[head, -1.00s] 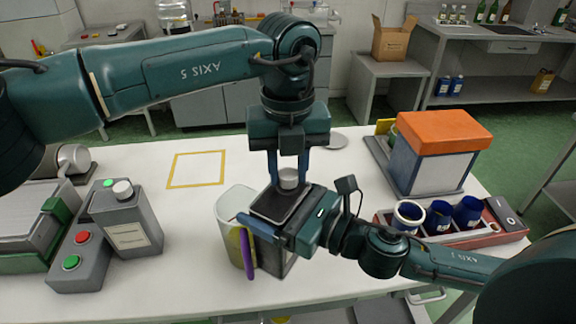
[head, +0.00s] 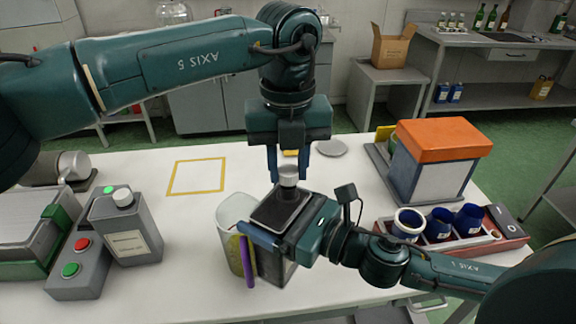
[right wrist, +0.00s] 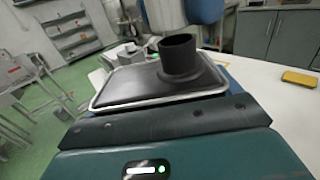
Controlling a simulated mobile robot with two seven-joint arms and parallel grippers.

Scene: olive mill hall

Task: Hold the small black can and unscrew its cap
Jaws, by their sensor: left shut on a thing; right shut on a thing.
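The small black can (head: 272,212) stands upright at the front middle of the table in the head view, and its dark top fills the middle of the right wrist view (right wrist: 150,84). My right gripper (head: 284,230) is shut on its body. The can's black neck (right wrist: 180,58) shows uncovered, with a dark opening. The grey cap (head: 288,175) is between the fingers of my left gripper (head: 287,168), which is shut on it just above the neck. The cap also shows at the top of the right wrist view (right wrist: 165,14). The can's lower part is mostly hidden.
A pale bin (head: 232,212) holding purple and yellow things stands close left of the can. A grey can with a white cap (head: 126,228) and a button box (head: 78,262) are further left. A tray of blue cups (head: 508,240) is at right. The yellow-outlined square (head: 197,173) is empty.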

